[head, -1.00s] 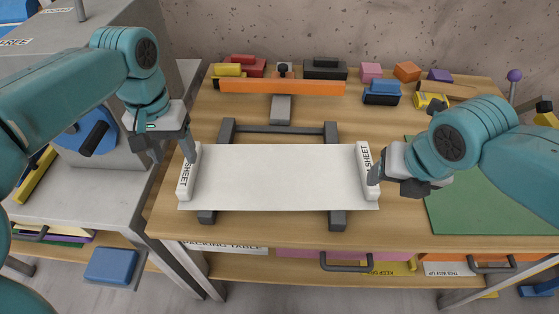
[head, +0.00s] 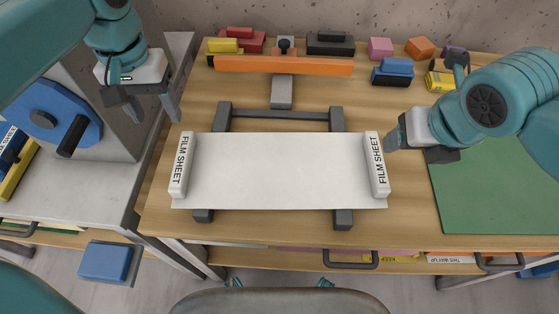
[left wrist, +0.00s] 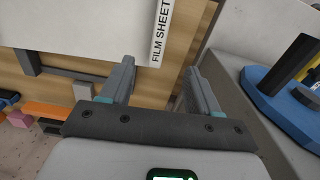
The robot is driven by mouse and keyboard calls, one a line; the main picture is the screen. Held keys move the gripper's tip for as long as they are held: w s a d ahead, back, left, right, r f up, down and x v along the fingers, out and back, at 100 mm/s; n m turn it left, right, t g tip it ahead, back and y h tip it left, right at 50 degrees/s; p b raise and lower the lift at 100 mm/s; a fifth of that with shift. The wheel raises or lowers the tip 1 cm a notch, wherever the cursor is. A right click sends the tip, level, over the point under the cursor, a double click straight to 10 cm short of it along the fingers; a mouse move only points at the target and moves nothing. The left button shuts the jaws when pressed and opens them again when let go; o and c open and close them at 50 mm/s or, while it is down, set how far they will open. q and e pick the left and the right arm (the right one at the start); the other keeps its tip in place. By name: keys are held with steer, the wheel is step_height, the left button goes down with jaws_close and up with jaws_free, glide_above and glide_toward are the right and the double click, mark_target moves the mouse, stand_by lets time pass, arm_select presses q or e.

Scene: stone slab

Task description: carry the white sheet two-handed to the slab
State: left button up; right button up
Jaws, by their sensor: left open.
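The white sheet (head: 280,172) lies flat across a dark grey frame (head: 343,217) on the wooden table. Its white end bars, left (head: 182,165) and right (head: 377,165), read "FILM SHEET". My left gripper (head: 150,104) is open and empty, apart from the left bar, up and left of it. In the left wrist view its two fingers (left wrist: 158,88) are spread, with one end bar (left wrist: 161,32) beyond them. My right gripper (head: 408,148) is just right of the right bar, apart from it; its finger gap is unclear. I cannot pick out the slab for certain.
An orange bar (head: 285,65) on a grey stand is behind the sheet, with several coloured blocks along the back. A green mat (head: 490,195) lies at right. A grey unit with a blue disc (head: 50,110) stands at left. Bare wood surrounds the frame.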

mark_target(181, 159)
arm_select(q)
step_height(181, 159, down, 16)
steer(key=shift+f, duration=0.25)
arm_select(e)
steer(key=x, duration=1.6)
steer(key=shift+f, duration=0.25)
arm_select(q)
steer(key=shift+c, duration=0.3)
arm_select(e)
steer(key=shift+c, duration=0.3)
arm_select(q)
jaws_close()
arm_select(e)
jaws_close()
